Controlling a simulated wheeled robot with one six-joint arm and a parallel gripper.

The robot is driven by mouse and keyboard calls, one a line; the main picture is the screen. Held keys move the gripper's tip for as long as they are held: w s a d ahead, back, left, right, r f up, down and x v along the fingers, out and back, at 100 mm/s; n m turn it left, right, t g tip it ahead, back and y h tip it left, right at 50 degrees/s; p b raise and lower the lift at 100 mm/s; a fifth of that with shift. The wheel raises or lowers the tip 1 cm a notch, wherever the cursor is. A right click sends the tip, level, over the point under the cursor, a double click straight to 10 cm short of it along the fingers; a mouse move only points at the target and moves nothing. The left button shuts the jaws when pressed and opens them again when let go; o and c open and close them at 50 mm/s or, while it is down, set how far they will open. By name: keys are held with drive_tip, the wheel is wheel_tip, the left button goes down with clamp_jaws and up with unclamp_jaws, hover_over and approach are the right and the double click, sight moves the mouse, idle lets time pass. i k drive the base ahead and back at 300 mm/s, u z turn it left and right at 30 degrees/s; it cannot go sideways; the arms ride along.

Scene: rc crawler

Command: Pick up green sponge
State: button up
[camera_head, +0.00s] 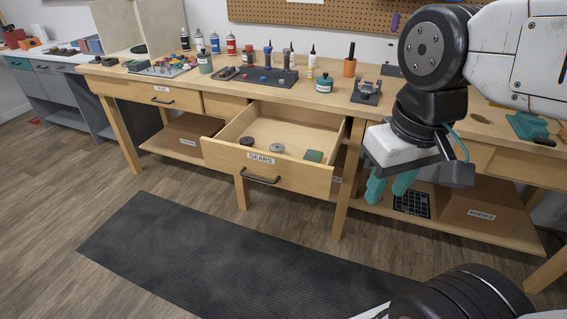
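A small flat green block (314,156), which looks like the green sponge, lies at the right end inside the open GEARS drawer (280,175). My gripper (389,190) hangs to the right of the drawer and in front of the bench, with its teal fingers pointing down. The fingers are apart with nothing visible between them. The gripper does not touch the green block.
The wooden bench (225,87) holds bottles, tool racks and small parts. A dark grey disc (246,141) and a grey disc (277,148) lie in the drawer. A BODIES box (483,212) sits on the lower shelf. The dark floor mat (200,245) is clear.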

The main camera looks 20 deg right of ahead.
sight(314, 156)
drive_tip(key=u, duration=0.65)
drive_tip(key=i, duration=1.05)
drive_tip(key=z, duration=0.35)
